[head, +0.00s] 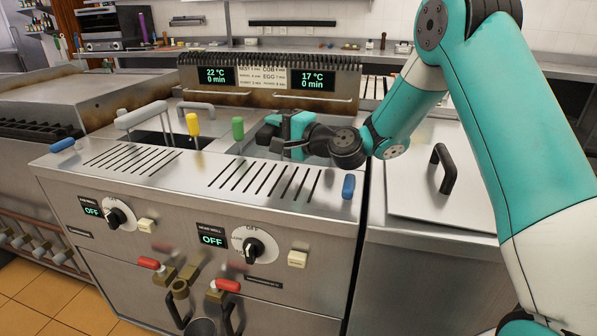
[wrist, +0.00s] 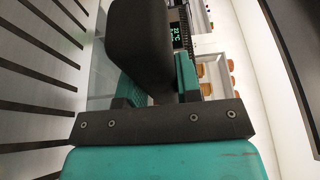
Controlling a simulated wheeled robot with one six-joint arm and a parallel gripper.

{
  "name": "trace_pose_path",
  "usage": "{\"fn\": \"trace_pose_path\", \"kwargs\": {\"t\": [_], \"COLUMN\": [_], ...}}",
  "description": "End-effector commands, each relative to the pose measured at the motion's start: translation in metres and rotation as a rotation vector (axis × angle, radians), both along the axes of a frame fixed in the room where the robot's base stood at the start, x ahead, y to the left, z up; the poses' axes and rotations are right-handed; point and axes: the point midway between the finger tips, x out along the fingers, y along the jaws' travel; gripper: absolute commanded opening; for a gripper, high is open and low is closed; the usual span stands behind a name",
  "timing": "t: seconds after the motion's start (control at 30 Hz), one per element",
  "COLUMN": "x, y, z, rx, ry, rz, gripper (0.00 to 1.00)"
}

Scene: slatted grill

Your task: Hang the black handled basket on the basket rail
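My gripper (head: 284,128) is over the right-hand well of the fryer, beside the green handle. In the wrist view a thick black handle (wrist: 140,45) stands between my teal fingers, and they look shut on it. I take it to be the black basket's handle. In the head view a dark end of it (head: 268,132) shows just left of the fingers. The basket's mesh body cannot be made out; the gripper and panel edge hide that area. The basket rail appears to be the thin metal bar (head: 313,97) under the displays at the back.
Yellow (head: 193,125) and green (head: 238,128) handles stand upright left of my gripper. A grey handle (head: 142,115) lies over the left well. The slotted front panel (head: 265,181) is bare. A lid with a black handle (head: 441,168) is at the right.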

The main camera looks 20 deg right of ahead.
Motion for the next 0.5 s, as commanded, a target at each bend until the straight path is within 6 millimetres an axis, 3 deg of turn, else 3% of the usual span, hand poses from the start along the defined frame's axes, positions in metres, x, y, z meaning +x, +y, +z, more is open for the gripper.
{"fn": "trace_pose_path", "kwargs": {"t": [0.5], "x": [0.000], "y": [0.000], "z": [0.016], "rx": [-0.002], "ry": [-0.005], "rz": [-0.001], "gripper": [0.00]}}
